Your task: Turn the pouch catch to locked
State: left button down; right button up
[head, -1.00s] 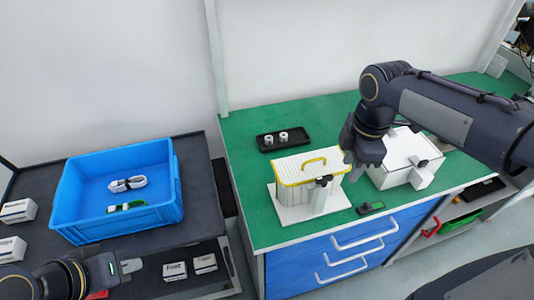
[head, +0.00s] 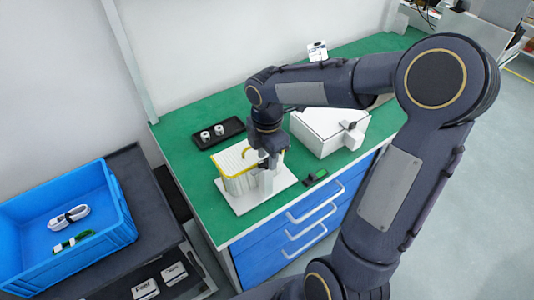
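The white pouch with yellow trim and a yellow handle (head: 235,163) stands upright on a white base plate (head: 246,203) on the green worktop. A white upright block (head: 266,183) stands at its front right side. My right gripper (head: 268,160) points down at the right side of the pouch, over the top of this block. The dark catch seen there earlier is mostly hidden behind the gripper, so its position does not show. The fingers are too small and dark to tell whether they are open or touching it. My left gripper is out of view.
A black tray (head: 209,137) with two white cylinders lies behind the pouch. A white box (head: 327,130) stands to its right. A small dark-green item (head: 314,178) lies near the front edge. A blue crate (head: 108,225) stands at left on a dark table.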

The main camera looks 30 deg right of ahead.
grip_shut()
dwell(0.3)
jog(key=m+b, duration=0.1)
jog(key=m, duration=0.3)
jog(key=shift+m, duration=0.4)
jog(key=m, duration=0.4)
jog(key=shift+s+b, duration=0.15)
jog(key=shift+b, duration=0.25)
jog(key=m, duration=0.5)
jog(key=shift+a+b, duration=0.15)
jog(key=shift+b, duration=0.15)
jog(key=shift+s+m, duration=0.1)
jog(key=shift+m, duration=1.8)
jog(key=shift+r+m, duration=0.1)
jog(key=shift+m, duration=0.2)
